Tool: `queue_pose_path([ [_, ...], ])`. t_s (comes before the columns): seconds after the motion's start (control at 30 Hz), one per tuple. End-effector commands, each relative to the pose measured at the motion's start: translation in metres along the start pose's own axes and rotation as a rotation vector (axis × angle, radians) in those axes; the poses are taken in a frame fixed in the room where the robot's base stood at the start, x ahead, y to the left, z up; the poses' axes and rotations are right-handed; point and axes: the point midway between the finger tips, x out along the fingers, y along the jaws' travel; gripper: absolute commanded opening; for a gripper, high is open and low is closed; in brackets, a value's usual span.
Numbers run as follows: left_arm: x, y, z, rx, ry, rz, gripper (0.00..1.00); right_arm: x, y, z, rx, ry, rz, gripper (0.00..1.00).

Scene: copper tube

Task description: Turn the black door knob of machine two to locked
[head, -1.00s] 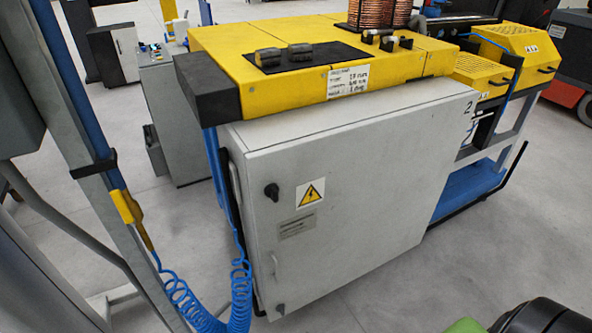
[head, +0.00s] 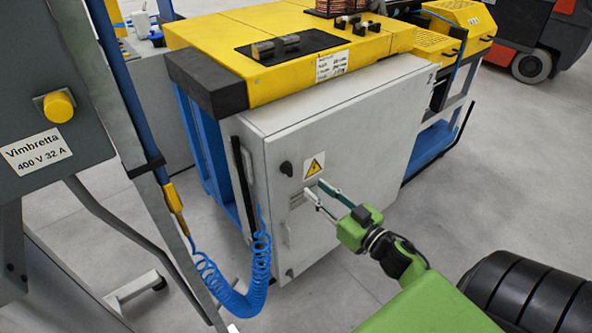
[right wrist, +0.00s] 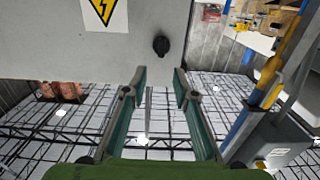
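The black door knob (head: 286,168) is on the upper left of the grey cabinet door (head: 365,160), left of the yellow warning sign. In the right wrist view the knob (right wrist: 161,45) shows just beyond the fingertips, roughly between them. Whether its pointer marks a locked position is too small to tell. My right gripper (head: 316,187) is open and empty, its two fingers pointing at the door, right of and slightly below the knob in the head view. The fingers (right wrist: 160,75) appear apart from the knob. My left gripper is not in view.
A yellow warning sign (head: 314,167) and a grey label sit beside the knob. A pale handle (head: 287,235) and a small dark fitting (head: 289,272) are lower down. A coiled blue hose (head: 235,295) hangs left of the cabinet, near a grey post.

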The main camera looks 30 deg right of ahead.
Motion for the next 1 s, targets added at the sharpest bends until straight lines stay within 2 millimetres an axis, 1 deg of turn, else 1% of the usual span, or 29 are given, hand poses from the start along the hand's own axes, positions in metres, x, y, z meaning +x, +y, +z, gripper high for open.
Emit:
queue_pose_path([
  [0.03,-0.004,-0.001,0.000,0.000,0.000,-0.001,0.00,0.012,0.000,-0.004,-0.001,0.003,0.000,0.26],
  [0.2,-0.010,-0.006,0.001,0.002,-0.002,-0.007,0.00,0.044,0.001,-0.003,-0.001,0.002,0.002,0.26],
  [0.4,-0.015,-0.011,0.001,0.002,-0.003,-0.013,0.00,0.076,0.001,-0.002,-0.001,0.001,0.002,0.26],
  [0.5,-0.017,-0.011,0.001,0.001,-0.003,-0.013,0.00,0.087,0.001,-0.001,0.000,0.000,0.002,0.26],
  [0.7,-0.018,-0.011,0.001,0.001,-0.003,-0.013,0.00,0.098,0.000,0.001,0.000,-0.002,0.002,0.26],
  [0.97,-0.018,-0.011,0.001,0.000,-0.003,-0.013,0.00,0.098,0.000,0.001,0.000,-0.002,0.001,0.26],
  [1.0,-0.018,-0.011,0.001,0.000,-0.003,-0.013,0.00,0.098,0.000,0.001,0.000,-0.002,0.001,0.19],
])
